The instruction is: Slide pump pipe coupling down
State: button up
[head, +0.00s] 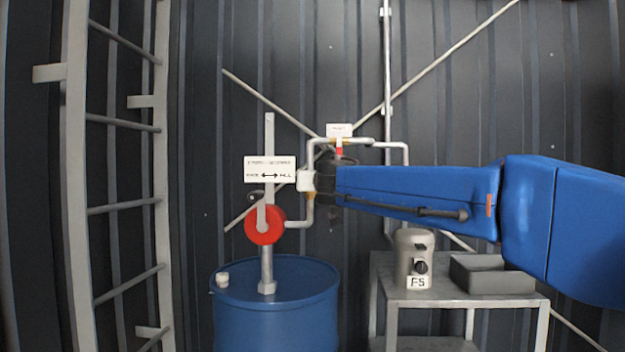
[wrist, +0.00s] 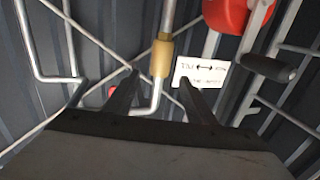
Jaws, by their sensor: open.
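The pipe coupling (wrist: 162,57) is a short tan sleeve around a pale grey pipe. In the head view a tan band (head: 309,197) shows on the pipe beside the pump, partly hidden by my arm's end. My gripper (wrist: 158,78) is open in the wrist view, its two dark fingers one on each side of the pipe line. The coupling shows just beyond the fingertips, with no visible contact. In the head view my gripper (head: 325,178) reaches the pipe from the right. The red pump (head: 265,226) with its upright lever stands left of the pipe.
A white sign with a double arrow (head: 270,169) is close to the gripper. A blue barrel (head: 275,310) stands under the pump. A grey table (head: 455,296) with a canister (head: 414,258) and bin (head: 490,277) is at right. A ladder (head: 125,210) stands at left.

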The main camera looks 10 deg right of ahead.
jog(key=s, duration=0.8)
jog(key=shift+a, duration=0.2)
jog(key=s+d+f+m+g+h, duration=0.1)
jog(key=s+d+f+g, duration=0.2)
jog(key=s+d+f, duration=0.4)
jog(key=s+d+f+g+h, duration=0.15)
jog(key=s+f, duration=0.35)
jog(key=f, duration=0.5)
jog(key=s+d+f+m+g+h, duration=0.1)
jog(key=s+d+f+g, duration=0.2)
jog(key=s+d+f, duration=0.4)
jog(key=s+a+f+n+g+y, duration=0.1)
jog(key=s+a+f+g+y, duration=0.1)
jog(key=s+f, duration=0.7)
jog(key=s+a+f+n+g+y, duration=0.1)
jog(key=s+a+f+g+y, duration=0.1)
jog(key=s+f, duration=0.7)
notch_tip(320, 180, down, 4)
jog(key=shift+s+a+r+n+g, duration=0.1)
jog(key=shift+s+a+n+g, duration=0.2)
jog(key=shift+a+g, duration=0.65)
jog(key=shift+y, duration=0.25)
